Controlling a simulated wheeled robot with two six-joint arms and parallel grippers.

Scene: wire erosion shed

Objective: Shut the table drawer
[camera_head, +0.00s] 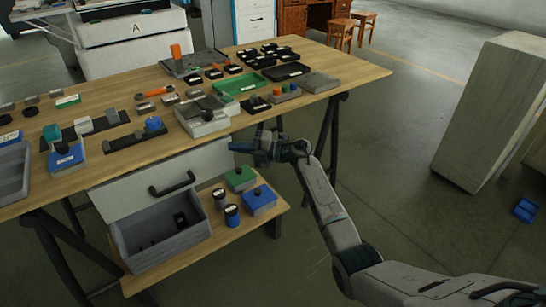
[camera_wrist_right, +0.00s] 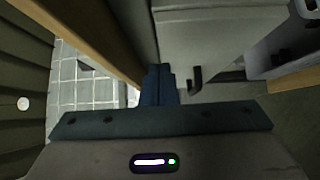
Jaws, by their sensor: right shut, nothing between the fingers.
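The table drawer (camera_head: 130,190) has a pale grey front with a dark bar handle (camera_head: 172,184), under the near side of the wooden table (camera_head: 352,76). How far it stands out is hard to tell. In the right wrist view the pale drawer front (camera_wrist_right: 215,50) and its dark handle (camera_wrist_right: 195,82) lie just beyond the fingers. My right gripper (camera_head: 235,147) is shut and empty, by the right end of the drawer front. Its closed fingers (camera_wrist_right: 158,82) also show in the wrist view. I cannot tell whether they touch the drawer. My left gripper is out of view.
A lower shelf (camera_head: 225,240) holds a grey open bin (camera_head: 160,252), a green box (camera_head: 240,178), a blue box (camera_head: 259,200) and small canisters. Tools, trays and blocks cover the tabletop. A pale cabinet (camera_head: 490,110) stands at right, with open floor between.

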